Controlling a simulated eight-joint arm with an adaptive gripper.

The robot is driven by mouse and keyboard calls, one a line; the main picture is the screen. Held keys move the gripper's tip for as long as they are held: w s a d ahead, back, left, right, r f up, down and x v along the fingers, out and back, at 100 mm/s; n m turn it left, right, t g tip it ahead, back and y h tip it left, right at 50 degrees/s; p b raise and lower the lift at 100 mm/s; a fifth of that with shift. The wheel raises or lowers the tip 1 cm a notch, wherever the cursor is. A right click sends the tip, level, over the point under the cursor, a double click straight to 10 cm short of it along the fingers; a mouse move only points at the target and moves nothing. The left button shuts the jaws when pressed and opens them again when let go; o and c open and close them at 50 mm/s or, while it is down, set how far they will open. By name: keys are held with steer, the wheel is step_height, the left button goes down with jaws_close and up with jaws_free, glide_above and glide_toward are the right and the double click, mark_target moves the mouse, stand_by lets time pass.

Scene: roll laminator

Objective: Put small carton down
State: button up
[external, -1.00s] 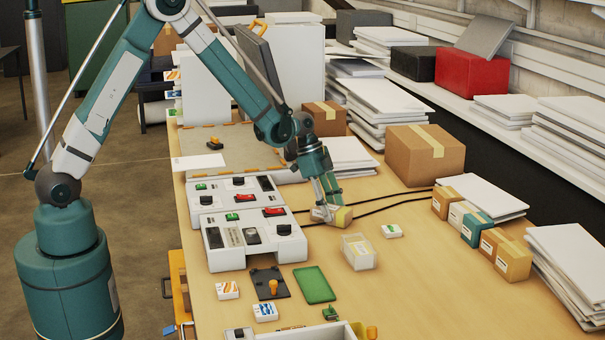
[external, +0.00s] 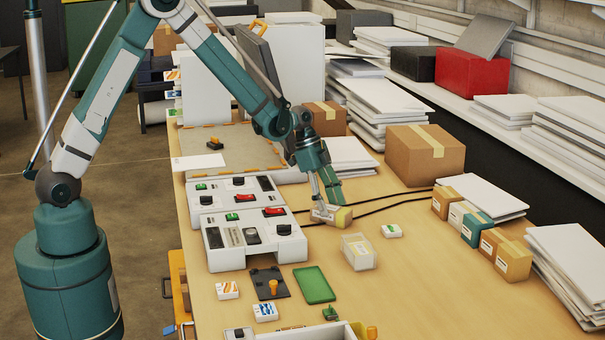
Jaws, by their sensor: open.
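The table (external: 430,270) is light wood.
White control boxes (external: 252,240) are to the left. Black cables (external: 390,200) run behind. A larger carton (external: 424,154) stands farther back.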

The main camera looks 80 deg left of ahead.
steer(key=v, duration=1)
steer(key=shift+s+d+r, duration=0.1)
steer(key=shift+r, duration=0.05)
stand_by(0.7)
steer(key=s+d+r+n+t+y, duration=0.1)
steer(key=s+d+r+n, duration=0.1)
steer(key=s+d+r, duration=0.55)
steer(key=s+d+r+n+y, duration=0.1)
steer(key=s+d+r+n, duration=0.25)
steer(key=s+r, duration=0.65)
steer(key=s+d+n+t, duration=0.1)
steer(key=s+d, duration=0.2)
steer(key=s, duration=0.8)
steer(key=s+d+n+t+y, duration=0.1)
steer(key=s+d+n+t, duration=0.1)
steer(key=s, duration=0.9)
steer(key=shift+d, duration=0.55)
